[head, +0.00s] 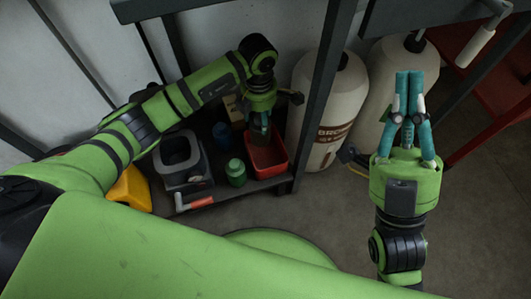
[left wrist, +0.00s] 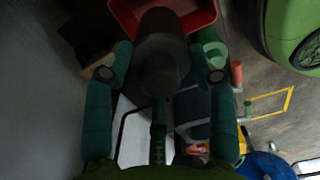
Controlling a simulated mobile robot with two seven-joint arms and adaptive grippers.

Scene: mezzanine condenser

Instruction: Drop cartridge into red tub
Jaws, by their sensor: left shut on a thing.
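A dark grey cylindrical cartridge (left wrist: 160,50) sits between the teal fingers of my left gripper (left wrist: 160,64), which is shut on it. In the head view my left gripper (head: 260,122) points down above the red tub (head: 279,163), and the cartridge (head: 259,135) is partly hidden by the gripper. The cartridge's lower end overlaps the tub in the picture; I cannot tell if it is inside the rim. The red tub also shows at the top of the left wrist view (left wrist: 204,20). My right gripper (head: 408,76) points up at the right, fingers together, with nothing seen between them.
The tub stands on a dark low shelf (head: 247,187) beside a green jar (head: 236,173) and a dark grey container (head: 195,174). An orange-handled tool (head: 194,202) lies at the shelf's front edge. A dark post (head: 317,95) and cream tanks (head: 338,100) stand right of it.

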